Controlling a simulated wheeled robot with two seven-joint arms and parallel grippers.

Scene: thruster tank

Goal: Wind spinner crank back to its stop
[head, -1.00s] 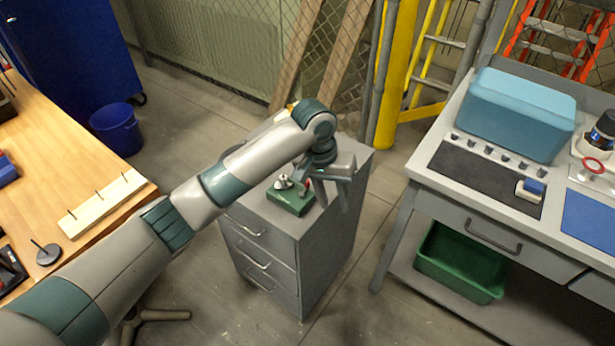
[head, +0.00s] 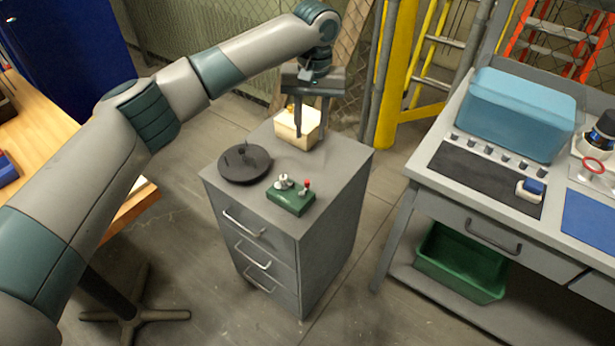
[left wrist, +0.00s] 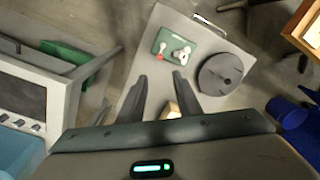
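A small green box (head: 290,197) sits on the front part of the grey cabinet's top. It carries silver fittings (head: 284,182) and a small lever with a red knob (head: 307,182), which looks like the crank. In the left wrist view the green box (left wrist: 178,46) lies beyond my fingertips, with the red knob (left wrist: 161,58) at its near side. My left gripper (head: 311,128) is open, with nothing visible between its fingers. It is above the back of the cabinet, in front of the cream box in the head view, apart from the green box. My right gripper is not in view.
A black disc with an upright stem (head: 244,164) and a cream box (head: 310,130) share the cabinet top (head: 335,165). A workbench (head: 395,165) with a blue case (head: 515,110) stands to the right, a wooden table (head: 45,130) to the left. Floor separates them.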

